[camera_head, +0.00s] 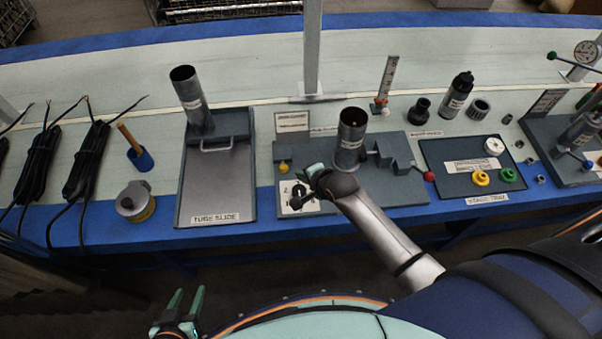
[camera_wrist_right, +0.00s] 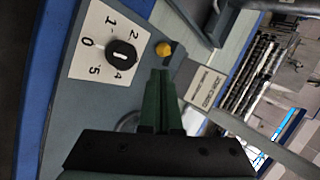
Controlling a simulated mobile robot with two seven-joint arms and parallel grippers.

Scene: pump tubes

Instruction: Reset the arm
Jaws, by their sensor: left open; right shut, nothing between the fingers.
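My right arm reaches in from the lower right in the head view. Its gripper (camera_head: 309,173) is over the front left part of the grey pump fixture (camera_head: 400,190), near the numbered dial plate (camera_head: 290,208). In the right wrist view the right gripper (camera_wrist_right: 163,72) is shut and empty, with its green fingers together. The dial's black knob (camera_wrist_right: 121,54) and a yellow button (camera_wrist_right: 163,49) lie just beyond the fingertips, apart from them as far as I can tell. My left gripper (camera_head: 186,303) is open and empty at the lower left, in front of the bench.
A metal tube (camera_head: 350,140) stands upright on the fixture, close to my right wrist. A tube slide tray (camera_head: 217,185) with another tube (camera_head: 190,98) is to the left. A dark tray (camera_head: 440,160) with coloured rings is to the right. Floor before the bench is clear around my left gripper.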

